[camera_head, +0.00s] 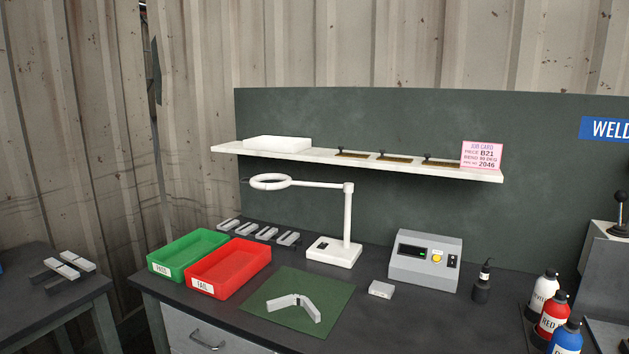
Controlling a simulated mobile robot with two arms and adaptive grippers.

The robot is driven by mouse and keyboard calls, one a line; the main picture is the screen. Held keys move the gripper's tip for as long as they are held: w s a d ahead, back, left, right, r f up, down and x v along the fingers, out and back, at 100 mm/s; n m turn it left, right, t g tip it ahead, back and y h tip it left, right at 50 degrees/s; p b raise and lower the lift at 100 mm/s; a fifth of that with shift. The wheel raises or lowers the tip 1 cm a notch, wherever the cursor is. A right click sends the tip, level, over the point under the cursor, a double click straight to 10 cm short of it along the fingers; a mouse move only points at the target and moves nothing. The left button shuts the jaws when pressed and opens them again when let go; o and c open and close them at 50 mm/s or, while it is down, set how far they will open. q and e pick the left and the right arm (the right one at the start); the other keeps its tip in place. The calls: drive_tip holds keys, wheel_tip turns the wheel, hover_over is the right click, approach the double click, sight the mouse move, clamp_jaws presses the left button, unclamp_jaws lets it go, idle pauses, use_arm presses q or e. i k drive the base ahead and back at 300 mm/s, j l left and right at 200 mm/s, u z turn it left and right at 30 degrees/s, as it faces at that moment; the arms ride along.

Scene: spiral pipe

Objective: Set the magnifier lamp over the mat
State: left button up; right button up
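The white magnifier lamp (348,215) stands upright on its square base (334,252) on the dark bench, behind the green mat. Its arm reaches left and ends in a ring head (270,182). The head hangs above the area behind the red and green trays, left of the mat. The green mat (335,294) lies flat near the bench's front edge. A bent grey metal piece (293,302) lies on it. Neither of my grippers shows in the head view.
Green PASS tray (187,252) and red FAIL tray (228,267) sit left of the mat. A shelf (400,168) with a pink job card (481,154) runs above.

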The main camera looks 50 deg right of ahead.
sight(348, 187)
drive_tip(key=z, duration=1.2)
